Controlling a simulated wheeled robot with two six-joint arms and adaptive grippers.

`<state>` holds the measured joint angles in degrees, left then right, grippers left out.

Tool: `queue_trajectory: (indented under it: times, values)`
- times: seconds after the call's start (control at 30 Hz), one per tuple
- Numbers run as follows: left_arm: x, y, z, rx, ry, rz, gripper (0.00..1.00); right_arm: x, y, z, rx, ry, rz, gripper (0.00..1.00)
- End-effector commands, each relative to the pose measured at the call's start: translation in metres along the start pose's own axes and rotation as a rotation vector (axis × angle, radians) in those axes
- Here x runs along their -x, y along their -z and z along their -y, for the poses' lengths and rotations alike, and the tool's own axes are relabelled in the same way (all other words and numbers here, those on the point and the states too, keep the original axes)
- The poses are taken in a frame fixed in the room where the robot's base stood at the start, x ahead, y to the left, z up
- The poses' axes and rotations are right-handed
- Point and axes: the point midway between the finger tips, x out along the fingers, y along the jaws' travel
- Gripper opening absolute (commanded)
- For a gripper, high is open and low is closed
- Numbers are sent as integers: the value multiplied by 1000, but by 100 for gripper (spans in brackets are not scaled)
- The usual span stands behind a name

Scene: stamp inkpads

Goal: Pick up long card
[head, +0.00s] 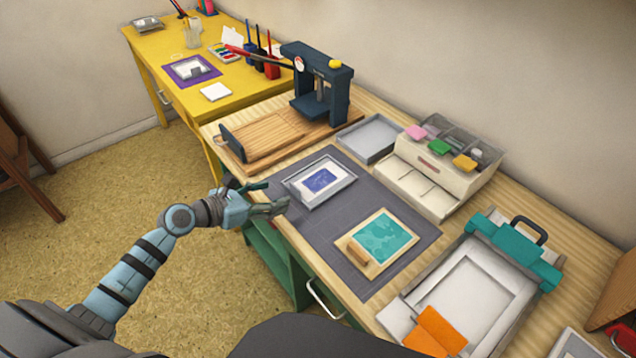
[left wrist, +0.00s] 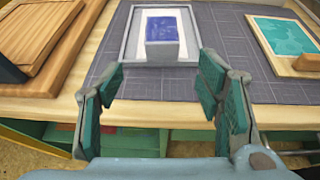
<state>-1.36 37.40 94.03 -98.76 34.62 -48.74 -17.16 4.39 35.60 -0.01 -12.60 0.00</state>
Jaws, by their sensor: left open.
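I cannot tell for sure which item is the long card. A shallow grey tray (head: 312,202) on the dark mat holds a blue rectangle on white (head: 321,180). In the left wrist view, the blue rectangle (left wrist: 162,25) lies ahead with a grey block (left wrist: 162,50) at its near edge. My left gripper (head: 270,196) is open and empty at the table's near edge, just left of the tray. In the left wrist view, its spread teal-padded fingers (left wrist: 160,90) are short of the tray (left wrist: 135,60). My right gripper is not in view.
A wooden board with a teal sheet (head: 382,238) lies right on the mat (head: 330,240). A wooden base with a dark press (head: 318,85) stands behind left. A cream organiser (head: 435,165) stands at the back. A white frame with a teal clamp (head: 485,280) and an orange piece (head: 436,328) are right.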

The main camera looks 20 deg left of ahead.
Motion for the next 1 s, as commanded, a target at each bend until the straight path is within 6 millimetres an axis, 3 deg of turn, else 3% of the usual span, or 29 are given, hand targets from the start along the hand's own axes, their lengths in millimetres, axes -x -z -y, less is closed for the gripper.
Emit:
queue_trajectory:
  times: [0.43, 0.7, 1.0]
  values:
    - [-70, -8, 3, 5, 0, 3, 60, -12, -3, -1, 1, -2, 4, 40]
    - [-77, -9, 3, 3, -1, 0, 60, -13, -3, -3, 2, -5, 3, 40]
    - [-77, -9, 3, 3, -1, 0, 12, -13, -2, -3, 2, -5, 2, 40]
